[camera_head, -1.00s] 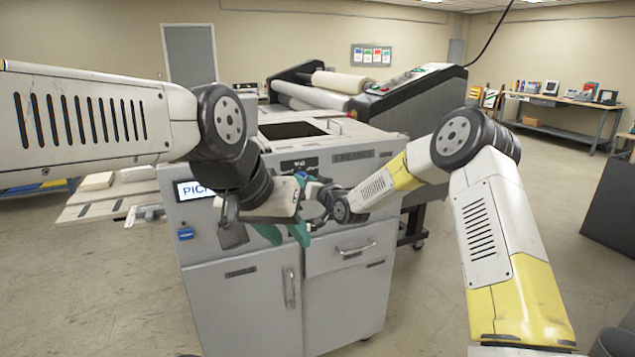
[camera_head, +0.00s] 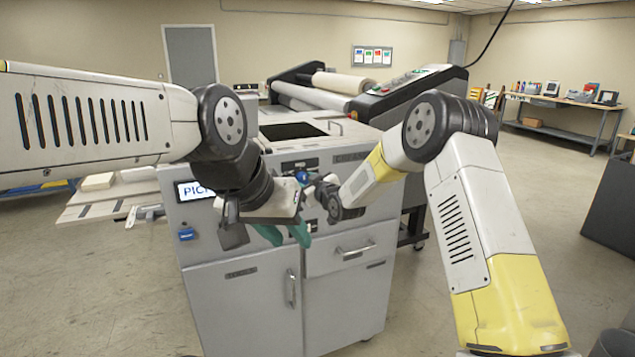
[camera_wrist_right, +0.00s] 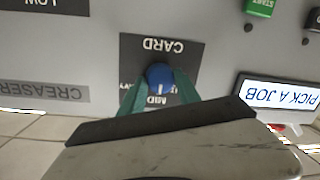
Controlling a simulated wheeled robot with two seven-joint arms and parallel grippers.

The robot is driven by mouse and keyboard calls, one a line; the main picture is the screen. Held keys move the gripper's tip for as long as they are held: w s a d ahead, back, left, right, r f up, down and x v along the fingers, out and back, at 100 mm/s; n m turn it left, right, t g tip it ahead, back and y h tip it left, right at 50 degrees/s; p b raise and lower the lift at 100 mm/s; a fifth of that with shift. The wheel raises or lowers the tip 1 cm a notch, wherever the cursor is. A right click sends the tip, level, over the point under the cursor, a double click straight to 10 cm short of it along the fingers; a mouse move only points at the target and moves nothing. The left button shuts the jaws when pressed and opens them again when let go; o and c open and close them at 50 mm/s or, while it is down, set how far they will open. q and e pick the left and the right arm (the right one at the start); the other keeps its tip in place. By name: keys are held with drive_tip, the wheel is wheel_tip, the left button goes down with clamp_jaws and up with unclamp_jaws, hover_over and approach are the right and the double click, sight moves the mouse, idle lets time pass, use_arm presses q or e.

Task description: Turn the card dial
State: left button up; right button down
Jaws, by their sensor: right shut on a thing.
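The card dial is a blue knob with a white pointer line (camera_wrist_right: 160,76), on a dark plate marked CARD and MID in the right wrist view, where the lettering is upside down. The pointer line lies toward the MID mark. Other marks on the plate are partly hidden by the fingers. My right gripper (camera_wrist_right: 160,95) is shut on the dial, one teal finger on each side. In the head view the blue dial (camera_head: 302,176) shows small, beside my right gripper (camera_head: 309,181). My left gripper (camera_head: 285,233) hangs lower with its teal fingers apart and empty, in front of the cabinet.
The grey machine cabinet (camera_head: 248,305) has a drawer (camera_head: 340,252) under the panel. A lit PICK A JOB screen (camera_wrist_right: 278,103), a green START button (camera_wrist_right: 260,7) and a CREASER label (camera_wrist_right: 45,92) are near the dial. A roller machine (camera_head: 400,95) stands behind.

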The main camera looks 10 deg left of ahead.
drive_tip(key=shift+f, duration=0.15)
idle(0.3)
drive_tip(key=c, duration=0.9)
unclamp_jaws()
drive_tip(key=shift+v, duration=3.9)
